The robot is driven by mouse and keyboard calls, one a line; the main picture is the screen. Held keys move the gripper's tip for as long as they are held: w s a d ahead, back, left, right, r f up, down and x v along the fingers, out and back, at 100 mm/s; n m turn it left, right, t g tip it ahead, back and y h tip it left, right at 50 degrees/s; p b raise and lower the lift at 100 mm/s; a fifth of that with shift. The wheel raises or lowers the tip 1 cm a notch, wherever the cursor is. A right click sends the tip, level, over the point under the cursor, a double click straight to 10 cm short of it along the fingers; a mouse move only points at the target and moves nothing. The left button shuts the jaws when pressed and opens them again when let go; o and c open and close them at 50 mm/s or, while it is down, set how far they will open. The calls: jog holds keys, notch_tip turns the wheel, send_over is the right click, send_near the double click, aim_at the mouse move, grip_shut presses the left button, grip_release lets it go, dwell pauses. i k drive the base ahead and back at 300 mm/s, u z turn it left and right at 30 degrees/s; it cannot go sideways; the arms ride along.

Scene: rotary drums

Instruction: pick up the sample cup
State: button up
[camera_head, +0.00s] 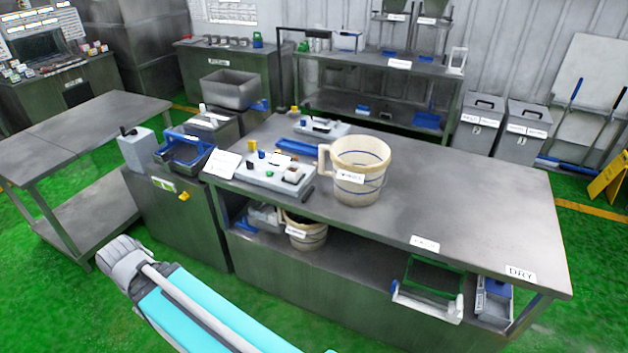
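A large cream cup (359,172) with a side handle and thin blue bands stands upright on the grey metal table (460,205). It has a white label whose print is too small to read surely. A similar cream cup (304,232) with a label sits on the shelf under the table, partly hidden by the tabletop. I cannot tell by label which one is the sample cup. My arm, with a light blue link and a grey joint, reaches in at the lower left, apart from both cups. No gripper fingers show.
Left of the upper cup are a pale tray (262,176) with small items and a blue tray (297,150). A blue basket (184,152) sits on the side cabinet. The tabletop right of the cup is clear.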

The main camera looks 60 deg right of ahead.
aim_at(290, 173)
jog(key=k, duration=1.35)
jog(key=z, duration=1.5)
jog(key=i, duration=1.05)
